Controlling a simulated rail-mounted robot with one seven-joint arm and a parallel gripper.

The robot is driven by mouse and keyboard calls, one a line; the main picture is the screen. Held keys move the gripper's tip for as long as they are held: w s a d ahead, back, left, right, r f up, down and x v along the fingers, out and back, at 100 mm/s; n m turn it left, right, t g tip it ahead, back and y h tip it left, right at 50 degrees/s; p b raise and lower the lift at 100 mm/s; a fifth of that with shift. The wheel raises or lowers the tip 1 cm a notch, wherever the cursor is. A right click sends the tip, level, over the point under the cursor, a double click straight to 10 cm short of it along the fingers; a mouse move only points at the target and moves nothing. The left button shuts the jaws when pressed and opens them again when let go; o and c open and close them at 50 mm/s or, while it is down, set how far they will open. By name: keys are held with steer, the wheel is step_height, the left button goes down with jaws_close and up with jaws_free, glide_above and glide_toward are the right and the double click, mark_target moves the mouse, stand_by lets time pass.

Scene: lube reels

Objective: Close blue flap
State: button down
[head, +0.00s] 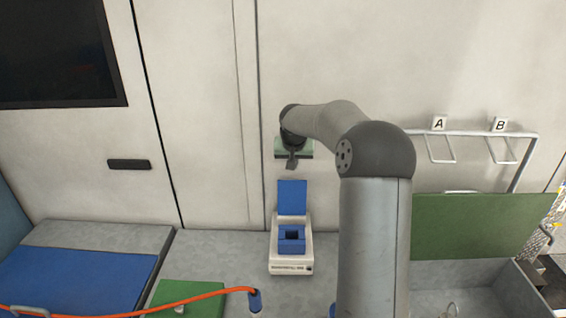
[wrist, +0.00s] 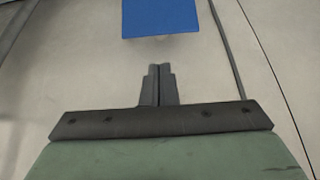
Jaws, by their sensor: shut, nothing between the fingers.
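The blue flap (head: 292,196) stands raised, roughly upright, at the back of a small white device (head: 291,266) in the head view. Its blue inner block (head: 291,239) with a dark square opening lies uncovered in front of the flap. The flap also shows as a blue panel at the top of the wrist view (wrist: 160,17). My gripper (head: 291,164) is above the flap's top edge in the head view, not visibly touching it. In the wrist view its two dark fingers (wrist: 159,68) are together with nothing between them, and a gap separates them from the flap.
A large blue lid (head: 75,283) and a green panel (head: 190,297) with an orange hose (head: 190,301) are at the left. A raised green lid (head: 475,225) over an open bin is at the right. A rack with signs A (head: 438,123) and B (head: 500,125) is behind.

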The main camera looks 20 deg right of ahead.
mark_target(293, 176)
steer(key=p+x, duration=0.2)
steer(key=x, duration=0.4)
steer(key=shift+w+f, duration=0.2)
steer(key=shift+f, duration=0.15)
steer(key=shift+w+d+f, duration=0.1)
steer(key=shift+w+f, duration=0.1)
steer(key=shift+f, duration=0.25)
steer(key=shift+s+f+b, duration=0.1)
steer(key=shift+b, duration=0.3)
